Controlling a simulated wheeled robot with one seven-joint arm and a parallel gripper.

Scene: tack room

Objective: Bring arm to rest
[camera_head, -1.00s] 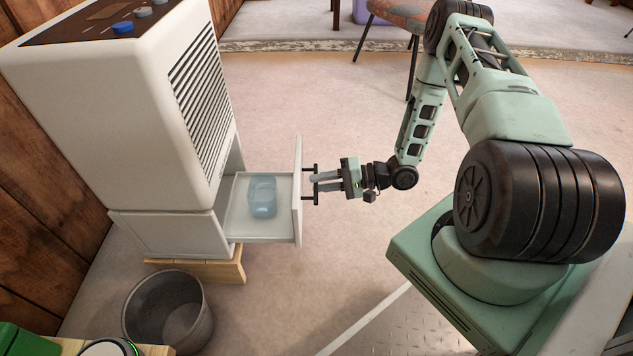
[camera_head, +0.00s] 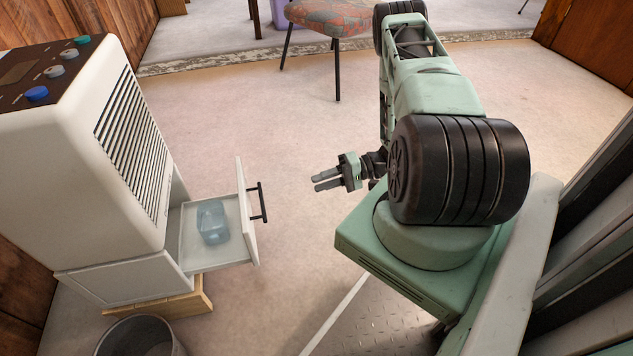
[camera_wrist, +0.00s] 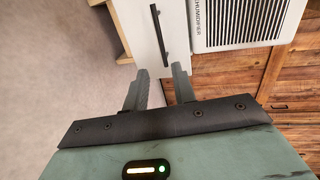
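My gripper (camera_head: 326,181) is off to the right of the open drawer (camera_head: 247,210), apart from its black handle (camera_head: 258,202). Its two grey fingers are spread with a gap between them and nothing in it. In the wrist view my gripper (camera_wrist: 160,82) points toward the drawer front and its handle (camera_wrist: 160,30). My arm is bent, with its forearm drawn in close to my base.
A white dehumidifier (camera_head: 75,150) stands at the left with its drawer pulled out. A clear bluish container (camera_head: 212,222) sits in the drawer. A grey bin (camera_head: 140,338) is at the lower left, a patterned chair (camera_head: 335,17) at the back. Open floor lies between.

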